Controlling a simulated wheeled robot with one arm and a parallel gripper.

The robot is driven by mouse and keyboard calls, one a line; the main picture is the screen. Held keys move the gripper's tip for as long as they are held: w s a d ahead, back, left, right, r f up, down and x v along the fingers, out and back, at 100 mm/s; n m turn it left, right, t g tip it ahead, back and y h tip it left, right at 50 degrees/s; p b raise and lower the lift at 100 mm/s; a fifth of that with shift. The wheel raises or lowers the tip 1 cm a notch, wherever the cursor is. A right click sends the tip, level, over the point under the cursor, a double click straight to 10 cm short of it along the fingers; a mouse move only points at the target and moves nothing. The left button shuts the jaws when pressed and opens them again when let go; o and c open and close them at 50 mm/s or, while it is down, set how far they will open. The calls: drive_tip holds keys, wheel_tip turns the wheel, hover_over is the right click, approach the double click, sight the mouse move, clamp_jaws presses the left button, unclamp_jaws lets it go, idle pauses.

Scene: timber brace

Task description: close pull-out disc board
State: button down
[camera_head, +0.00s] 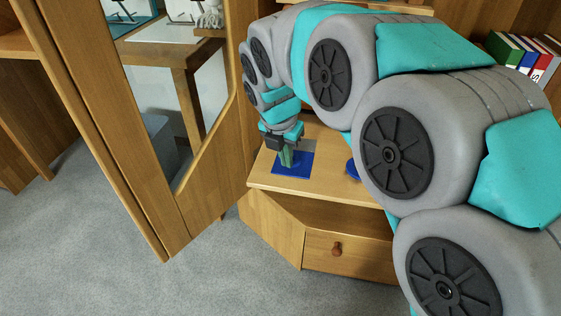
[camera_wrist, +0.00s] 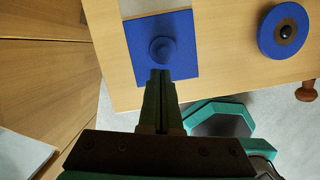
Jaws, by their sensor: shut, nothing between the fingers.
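A light wooden board (camera_head: 335,187) juts out above the cabinet's drawer front. It also shows in the wrist view (camera_wrist: 222,60). A blue square plate (camera_head: 293,167) lies on the board. In the wrist view the plate (camera_wrist: 182,68) carries a round blue knob (camera_wrist: 162,49). A blue disc (camera_wrist: 283,30) with a brown and black centre lies to its right; in the head view the disc (camera_head: 352,169) is mostly hidden by my arm. My gripper (camera_head: 288,163) is shut and empty, pointing down over the plate. In the wrist view its fingertips (camera_wrist: 160,73) sit just below the knob; contact is unclear.
A wooden door with a glass or mirror pane (camera_head: 165,105) stands open at the left. Below the board is a drawer (camera_head: 350,257) with a brown knob (camera_head: 337,249). Several books (camera_head: 525,55) stand at the upper right. Grey carpet (camera_head: 190,285) in front is clear.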

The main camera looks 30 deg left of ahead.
drive_tip(key=shift+w, duration=0.45)
